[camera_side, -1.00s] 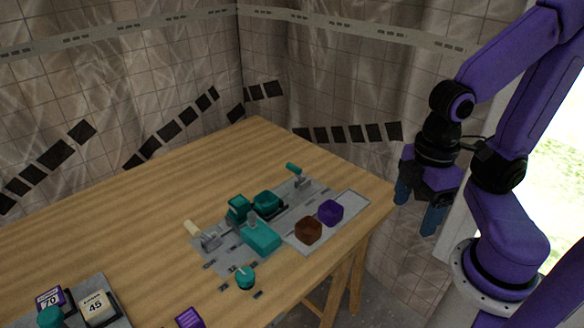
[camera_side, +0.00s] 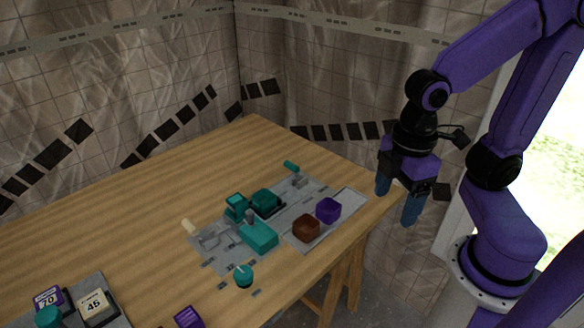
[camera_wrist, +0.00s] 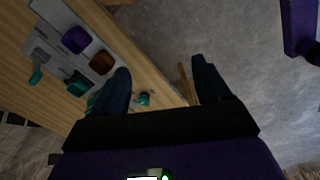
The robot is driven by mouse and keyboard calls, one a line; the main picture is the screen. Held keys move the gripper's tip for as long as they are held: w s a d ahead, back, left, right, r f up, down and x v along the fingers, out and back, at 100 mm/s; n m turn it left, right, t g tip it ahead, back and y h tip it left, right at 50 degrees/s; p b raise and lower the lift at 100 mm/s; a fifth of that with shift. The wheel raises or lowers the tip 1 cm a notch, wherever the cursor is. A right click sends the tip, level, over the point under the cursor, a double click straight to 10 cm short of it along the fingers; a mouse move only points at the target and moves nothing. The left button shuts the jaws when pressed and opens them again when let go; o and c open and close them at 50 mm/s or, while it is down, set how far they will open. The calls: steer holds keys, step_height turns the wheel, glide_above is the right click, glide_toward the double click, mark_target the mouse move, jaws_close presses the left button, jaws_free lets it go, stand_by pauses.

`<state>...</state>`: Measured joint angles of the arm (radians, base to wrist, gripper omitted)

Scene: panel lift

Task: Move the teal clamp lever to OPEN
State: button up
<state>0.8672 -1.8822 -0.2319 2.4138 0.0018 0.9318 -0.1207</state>
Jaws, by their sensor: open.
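A lever with a teal handle (camera_side: 291,166) stands at the back right of the grey fixture plate (camera_side: 215,258); it also shows in the wrist view (camera_wrist: 36,77). A second lever, with a cream handle (camera_side: 189,227), stands at the plate's left end. Teal blocks (camera_side: 258,236) sit on the plate between the two levers. I cannot read any OPEN marking. My gripper (camera_side: 398,208) is open and empty, pointing down near the table's right corner, apart from both levers. Its two blue fingers also show in the wrist view (camera_wrist: 163,82).
A purple cup-like piece (camera_side: 328,210) and a brown one (camera_side: 306,228) sit on a light plate right of the fixture. A teal knob (camera_side: 243,275) is near the front edge. Blocks marked 70 (camera_side: 48,298) and 45 (camera_side: 95,304) lie front left. The back left table is clear.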

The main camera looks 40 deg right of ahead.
steer(key=w+a+r+n, duration=0.1)
steer(key=w+a, duration=0.1)
steer(key=w, duration=0.8)
steer(key=n, duration=0.4)
glide_above(293, 169)
steer(key=w+d, duration=0.2)
step_height(293, 169, down, 4)
steer(key=f, duration=1.6)
steer(key=shift+s+a+f, duration=0.2)
steer(key=shift+s+f, duration=0.05)
steer(key=shift+f, duration=0.05)
